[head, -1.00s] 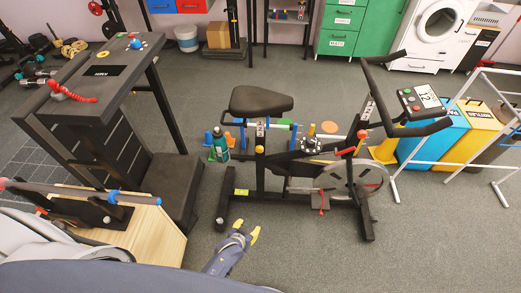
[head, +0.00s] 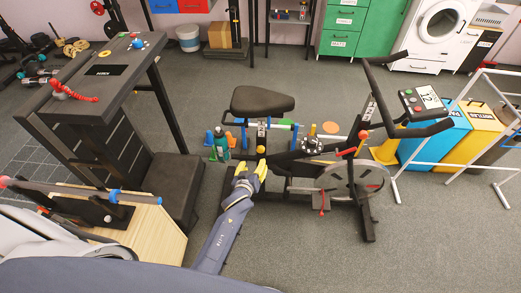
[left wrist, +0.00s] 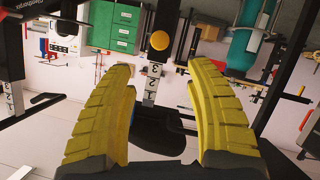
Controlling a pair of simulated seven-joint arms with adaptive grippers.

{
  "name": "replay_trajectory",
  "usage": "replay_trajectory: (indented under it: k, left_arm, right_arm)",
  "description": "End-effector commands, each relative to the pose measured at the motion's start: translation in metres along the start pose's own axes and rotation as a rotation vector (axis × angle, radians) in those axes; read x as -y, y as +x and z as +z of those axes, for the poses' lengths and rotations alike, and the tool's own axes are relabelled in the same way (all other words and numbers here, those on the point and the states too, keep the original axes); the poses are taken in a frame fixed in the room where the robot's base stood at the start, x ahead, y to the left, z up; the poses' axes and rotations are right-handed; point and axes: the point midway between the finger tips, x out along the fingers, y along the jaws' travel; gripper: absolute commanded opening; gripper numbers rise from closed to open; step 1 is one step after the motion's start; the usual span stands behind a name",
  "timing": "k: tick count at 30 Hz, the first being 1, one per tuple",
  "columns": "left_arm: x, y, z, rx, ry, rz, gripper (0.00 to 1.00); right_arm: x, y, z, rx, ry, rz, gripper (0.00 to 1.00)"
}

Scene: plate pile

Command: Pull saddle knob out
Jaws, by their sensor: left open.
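The exercise bike has a black saddle (head: 262,101) on an upright post. My right gripper is not in view.
A green bottle (head: 221,143) is held at the bike's left side. The bike's flywheel (head: 352,181) and handlebars (head: 420,128) are to the right. A black bench (head: 170,190) stands to the left. The floor in front of the bike is clear.

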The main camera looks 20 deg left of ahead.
Motion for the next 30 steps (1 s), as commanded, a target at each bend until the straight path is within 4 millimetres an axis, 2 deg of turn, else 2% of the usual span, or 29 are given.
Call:
replay_trajectory:
  k: [6, 18, 24, 30]
  left_arm:
    - [0.000, 0.039, 0.000, 0.001, 0.003, -0.001, 0.55]
    - [0.000, 0.099, 0.000, 0.000, 0.001, -0.001, 0.55]
    - [0.000, 0.121, 0.000, 0.000, 0.002, -0.002, 0.55]
    - [0.000, 0.135, 0.000, 0.000, 0.002, -0.001, 0.55]
  right_arm:
    - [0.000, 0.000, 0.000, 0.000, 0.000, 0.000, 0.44]
    - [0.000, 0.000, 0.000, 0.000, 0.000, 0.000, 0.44]
    - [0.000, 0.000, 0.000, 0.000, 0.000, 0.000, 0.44]
    - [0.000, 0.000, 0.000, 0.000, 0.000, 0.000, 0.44]
